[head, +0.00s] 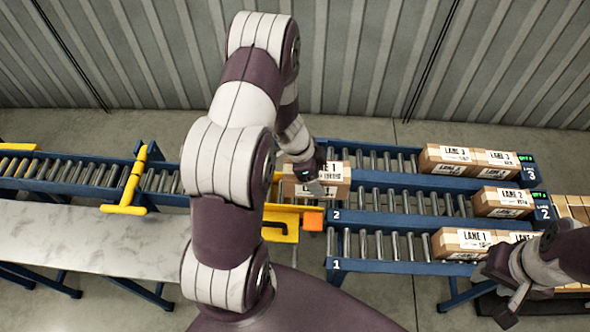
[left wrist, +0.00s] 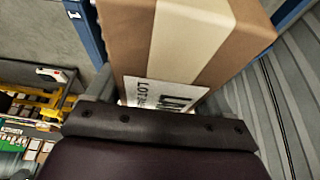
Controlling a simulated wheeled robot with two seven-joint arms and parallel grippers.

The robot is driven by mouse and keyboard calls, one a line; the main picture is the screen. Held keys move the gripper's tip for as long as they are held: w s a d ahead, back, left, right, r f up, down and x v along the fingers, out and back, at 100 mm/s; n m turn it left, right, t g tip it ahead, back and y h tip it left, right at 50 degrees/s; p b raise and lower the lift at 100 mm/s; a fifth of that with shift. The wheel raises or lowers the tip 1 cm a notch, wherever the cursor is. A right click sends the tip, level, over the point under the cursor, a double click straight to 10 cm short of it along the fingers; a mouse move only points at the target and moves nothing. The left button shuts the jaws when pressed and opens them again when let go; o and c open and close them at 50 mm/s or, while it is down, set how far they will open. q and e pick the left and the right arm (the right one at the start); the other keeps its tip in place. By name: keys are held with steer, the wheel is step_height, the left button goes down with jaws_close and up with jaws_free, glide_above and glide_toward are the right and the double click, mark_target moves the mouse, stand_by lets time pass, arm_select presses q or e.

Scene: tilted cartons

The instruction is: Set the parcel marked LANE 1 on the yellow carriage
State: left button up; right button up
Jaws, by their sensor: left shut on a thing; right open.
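My left gripper (head: 308,174) is shut on a brown cardboard parcel (head: 337,190) with white labels. Its front label is partly hidden by the gripper; the visible end seems to read 1. The parcel also fills the upper middle of the left wrist view (left wrist: 225,45), with a pale tape strip and an upside-down label. The yellow carriage (head: 284,218) shows just below and in front of the parcel, partly hidden behind my left arm. I cannot tell whether parcel and carriage touch. My right gripper (head: 510,290) is open at the lower right, near the lane 1 cartons.
Three blue roller lanes run right, marked 1 (head: 375,245), 2 (head: 400,203) and 3 (head: 395,163). Labelled cartons stand at their far ends: LANE 1 (head: 462,243), LANE 2 (head: 503,202), LANE 3 (head: 455,158). A yellow stop (head: 133,185) crosses the left conveyor. An orange block (head: 313,220) adjoins the carriage.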

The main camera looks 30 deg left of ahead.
arm_select(q)
steer(key=shift+w+a+f, duration=0.25)
steer(key=shift+a+f, duration=0.2)
steer(key=shift+a, duration=0.3)
steer(key=a+f+p, duration=0.1)
steer(key=a+f, duration=0.2)
steer(key=s+a+f, duration=0.1)
steer(key=a+f, duration=0.2)
steer(key=a+f+p, duration=0.1)
steer(key=a+f, duration=0.2)
steer(key=a, duration=0.1)
steer(key=shift+s+p, duration=0.3)
steer(key=shift+s+f, duration=0.1)
steer(key=shift+s, duration=0.05)
steer(key=shift+f+b, duration=0.3)
steer(key=shift+f, duration=0.25)
arm_select(e)
steer(key=shift+s+r, duration=0.4)
steer(key=shift+r, duration=0.2)
steer(key=shift+s+r, duration=0.35)
steer(key=shift+r, duration=0.2)
arm_select(q)
steer(key=shift+f, duration=0.1)
arm_select(e)
steer(key=shift+a, duration=0.1)
